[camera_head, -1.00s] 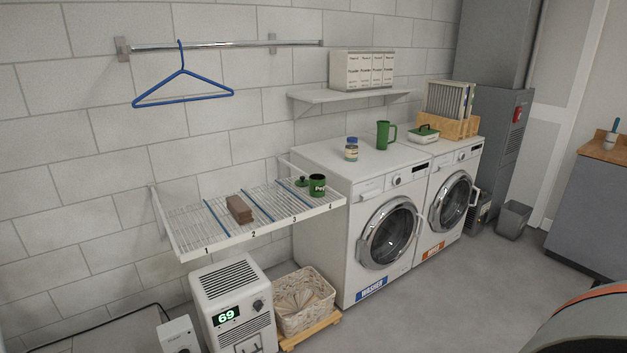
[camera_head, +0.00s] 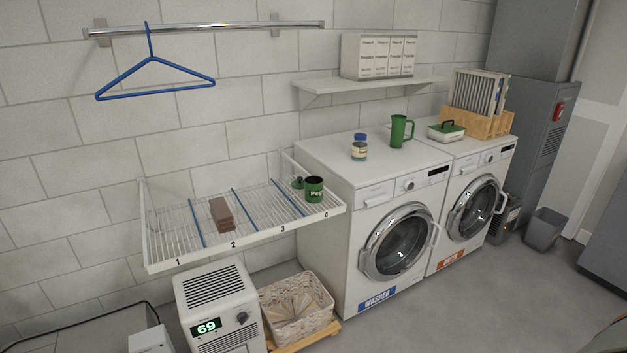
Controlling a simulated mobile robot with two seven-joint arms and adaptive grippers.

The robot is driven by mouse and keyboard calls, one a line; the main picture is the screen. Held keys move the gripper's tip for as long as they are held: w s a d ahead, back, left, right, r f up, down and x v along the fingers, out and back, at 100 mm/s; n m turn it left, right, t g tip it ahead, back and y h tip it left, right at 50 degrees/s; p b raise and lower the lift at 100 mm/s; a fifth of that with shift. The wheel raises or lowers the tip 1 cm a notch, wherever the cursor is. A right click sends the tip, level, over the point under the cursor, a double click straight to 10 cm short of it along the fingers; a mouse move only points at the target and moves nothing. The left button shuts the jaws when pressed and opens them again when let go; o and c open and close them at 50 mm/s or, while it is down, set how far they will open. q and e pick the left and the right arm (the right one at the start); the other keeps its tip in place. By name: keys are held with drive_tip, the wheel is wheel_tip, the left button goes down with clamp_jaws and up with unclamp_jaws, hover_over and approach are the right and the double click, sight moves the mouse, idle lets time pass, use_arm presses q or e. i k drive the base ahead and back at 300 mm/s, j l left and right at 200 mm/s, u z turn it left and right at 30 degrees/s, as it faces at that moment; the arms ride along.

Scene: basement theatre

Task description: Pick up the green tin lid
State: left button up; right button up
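The green tin lid (camera_head: 297,182), small and dark green, sits on the white wire rack (camera_head: 262,232) at its right end, just left of and behind the green tin (camera_head: 314,189). The tin bears a partly readable label and stands upright near the mark 4. It partly covers or closely borders the lid, so I cannot tell if they touch. Neither of my grippers shows in the head view.
A brown block (camera_head: 221,214) lies on the rack near mark 2. The washer (camera_head: 386,246) stands right of the rack. A dehumidifier (camera_head: 218,300) and wicker basket (camera_head: 296,306) stand below. A blue hanger (camera_head: 154,79) hangs on the rail. Grey floor is clear in front.

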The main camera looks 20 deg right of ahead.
sight(299, 183)
drive_tip(key=i+l, duration=0.15)
drive_tip(key=l, duration=0.25)
drive_tip(key=i+l, duration=0.15)
drive_tip(key=l, duration=0.25)
drive_tip(key=i+l+z, duration=0.1)
drive_tip(key=l, duration=0.25)
drive_tip(key=i+l, duration=0.2)
drive_tip(key=l, duration=0.2)
drive_tip(key=i+l+z, duration=0.1)
drive_tip(key=l, duration=0.3)
drive_tip(key=i, duration=0.05)
